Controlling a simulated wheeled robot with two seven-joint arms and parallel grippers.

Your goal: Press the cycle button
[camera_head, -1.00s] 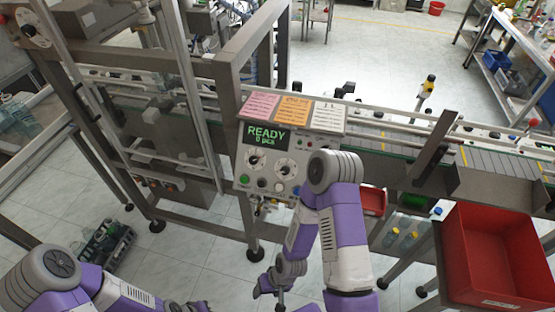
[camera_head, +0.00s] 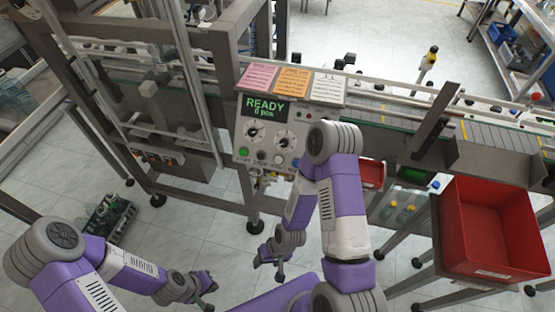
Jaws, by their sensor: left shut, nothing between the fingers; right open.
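The control panel (camera_head: 312,118) stands in the centre, its green screen (camera_head: 263,107) reading READY and 0 pcs. Below its two round dials, a green button (camera_head: 243,152) sits at the lower left of the panel, with a dark button (camera_head: 261,155) and a pale one to its right. The button labels are too small to read. My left gripper (camera_head: 209,294) is low in the picture, shut and empty, below and left of the panel. My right gripper (camera_head: 268,264) hangs below the panel, open and apart from it. My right arm covers the panel's lower right corner.
A conveyor (camera_head: 390,112) runs behind the panel to the right. A framed machine (camera_head: 180,110) stands at the left. A red bin (camera_head: 490,190) sits on a stand at the right. Bare floor (camera_head: 190,225) lies below the panel on the left.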

